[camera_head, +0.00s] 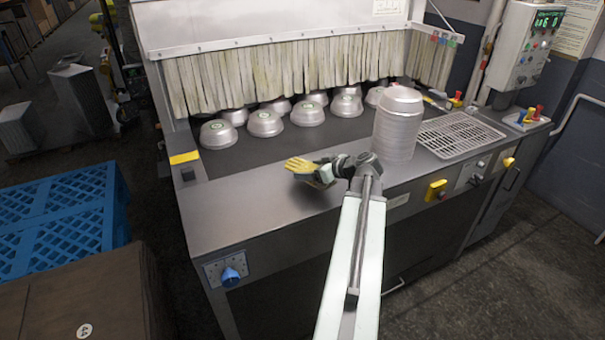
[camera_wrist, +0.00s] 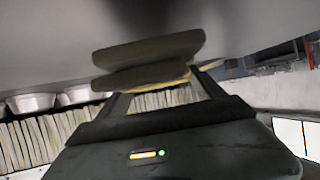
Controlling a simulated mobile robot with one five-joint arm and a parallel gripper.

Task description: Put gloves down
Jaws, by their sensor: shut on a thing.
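The yellow gloves (camera_head: 300,165) show at the end of my arm in the head view, over the front left part of the grey metal counter (camera_head: 262,205). My gripper (camera_head: 319,174) is shut on them. I cannot tell whether they touch the counter or hang just above it. In the wrist view a thin pale-yellow edge of the gloves (camera_wrist: 165,86) shows by the dark finger pads; the rest of them is hidden.
A tall stack of silver pans (camera_head: 397,125) stands right of my gripper. Several upturned pans (camera_head: 265,123) sit behind, by the hanging strip curtain (camera_head: 285,72). A metal grate (camera_head: 460,135) lies to the right. The counter's front left is clear.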

